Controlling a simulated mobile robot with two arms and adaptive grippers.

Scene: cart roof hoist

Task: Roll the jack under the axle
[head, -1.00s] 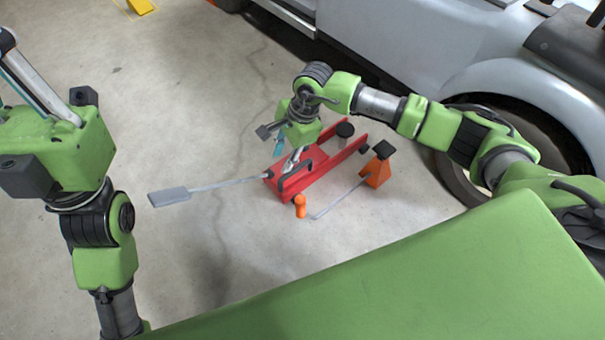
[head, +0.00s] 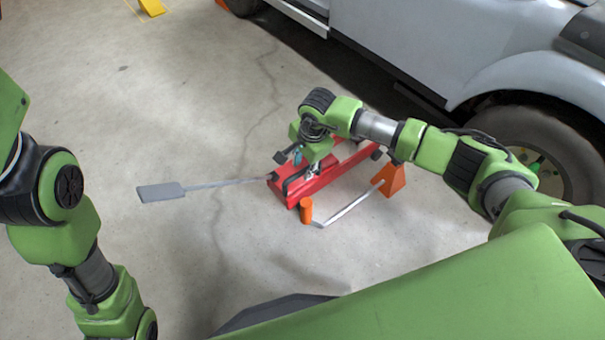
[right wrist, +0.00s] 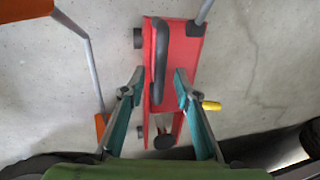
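The red floor jack (head: 345,158) stands on the concrete beside the pale truck (head: 420,45), with its long grey handle (head: 225,184) reaching left to a flat grey end. My right gripper (head: 299,160) is over the jack's near end. In the right wrist view its teal fingers are open, one on each side of the jack's black carry bar (right wrist: 162,60). I cannot tell whether they touch it. The red jack body (right wrist: 188,48) also shows there. The axle is hidden under the truck. My left arm is at the left edge; its gripper is out of frame.
The truck wheel (head: 535,150) is at the right. A yellow object (head: 152,7) is far back left. The left floor is clear.

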